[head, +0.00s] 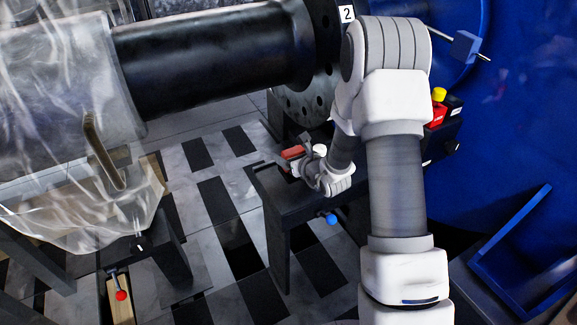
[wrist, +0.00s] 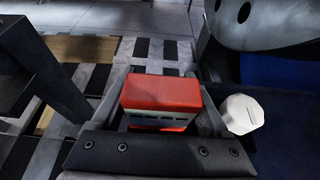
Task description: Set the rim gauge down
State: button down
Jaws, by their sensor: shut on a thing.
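My gripper (head: 299,158) is shut on a red block with a pale band on its side, which I take to be the rim gauge (head: 292,152). In the wrist view the rim gauge (wrist: 160,92) sits between the two fingers of my gripper (wrist: 163,84), and its lower part is hidden by the gripper body. In the head view it is above or near the top of a black stand (head: 282,202). I cannot tell whether it touches the stand.
A black shaft (head: 210,48) and a holed flange (head: 308,100) are behind my gripper. A white faceted knob (wrist: 242,113) is close on the right in the wrist view. A plastic-wrapped machine (head: 60,110) is left, a blue tray (head: 515,265) right. Checkered floor lies between.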

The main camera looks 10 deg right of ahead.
jog(key=shift+w+f+b, duration=0.1)
jog(key=shift+f+b, duration=0.65)
jog(key=shift+f, duration=1.05)
jog(key=shift+f, duration=0.1)
grip_release()
jog(key=shift+f, duration=0.15)
